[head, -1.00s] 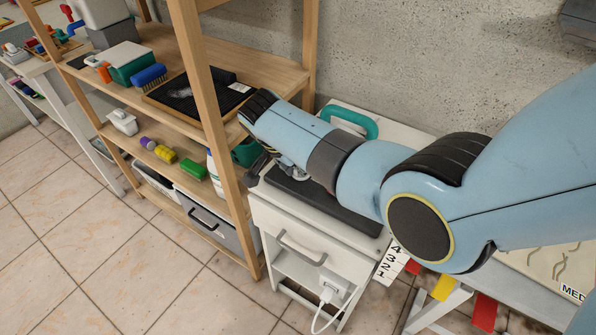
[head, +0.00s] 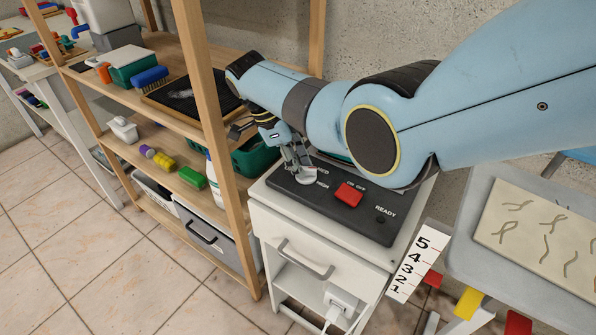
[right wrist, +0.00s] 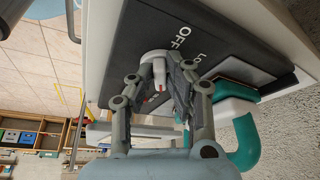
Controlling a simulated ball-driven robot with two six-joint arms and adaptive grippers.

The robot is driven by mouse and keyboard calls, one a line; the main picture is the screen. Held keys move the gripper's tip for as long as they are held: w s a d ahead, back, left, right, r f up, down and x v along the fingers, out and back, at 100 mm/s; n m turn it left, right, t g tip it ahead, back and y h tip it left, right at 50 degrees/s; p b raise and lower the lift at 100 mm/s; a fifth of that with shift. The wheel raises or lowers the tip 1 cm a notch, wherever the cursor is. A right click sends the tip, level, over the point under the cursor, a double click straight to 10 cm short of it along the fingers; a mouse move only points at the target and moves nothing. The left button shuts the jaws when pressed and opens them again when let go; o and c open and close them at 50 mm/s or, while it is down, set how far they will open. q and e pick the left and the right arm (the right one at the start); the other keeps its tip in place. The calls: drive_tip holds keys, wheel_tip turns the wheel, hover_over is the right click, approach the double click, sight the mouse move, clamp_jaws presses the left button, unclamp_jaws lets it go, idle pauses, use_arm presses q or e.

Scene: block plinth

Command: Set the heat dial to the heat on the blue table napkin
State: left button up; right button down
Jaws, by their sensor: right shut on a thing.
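The heat dial (head: 307,177) is a pale grey round knob on a dark control panel (head: 352,222) on top of a white cabinet. Labels beside it in the head view read MED and HIGH. The right wrist view shows the dial (right wrist: 153,57) near the words OFF and LOW. My right gripper (head: 299,166) is shut on the dial from above; the right wrist view shows its fingertips (right wrist: 160,75) on either side of the knob. A small red mark shows between the fingers. The dial's exact setting is unclear. No blue napkin is clearly visible. My left gripper is out of view.
A red button (head: 348,195) and a READY label share the panel. A wooden shelf (head: 217,150) stands close on the left. A number card (head: 415,266) hangs at the cabinet's right, beside a grey table (head: 470,205) with a marked board. A teal handle (right wrist: 247,145) lies behind the panel.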

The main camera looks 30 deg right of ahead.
drive_tip(key=m, duration=0.1)
drive_tip(key=m+b, duration=0.1)
drive_tip(key=shift+w+d+f+m+g+y, duration=0.2)
drive_tip(key=shift+m+g+y, duration=0.1)
drive_tip(key=shift+y, duration=0.1)
drive_tip(key=shift+d+r+m+g+y+b, duration=0.1)
drive_tip(key=shift+m+g+y+b, duration=0.2)
drive_tip(key=shift+m, duration=0.45)
drive_tip(key=shift+d+m+g+y+b, duration=0.1)
drive_tip(key=shift+m+y+b, duration=0.2)
drive_tip(key=shift+m, duration=0.45)
drive_tip(key=c, duration=1.3)
unclamp_jaws()
drive_tip(key=shift+w+r, duration=0.1)
drive_tip(key=shift+w+r, duration=0.1)
drive_tip(key=shift+r, duration=0.1)
drive_tip(key=v, duration=1.1)
drive_tip(key=shift+a+r, duration=0.15)
drive_tip(key=shift+r, duration=0.05)
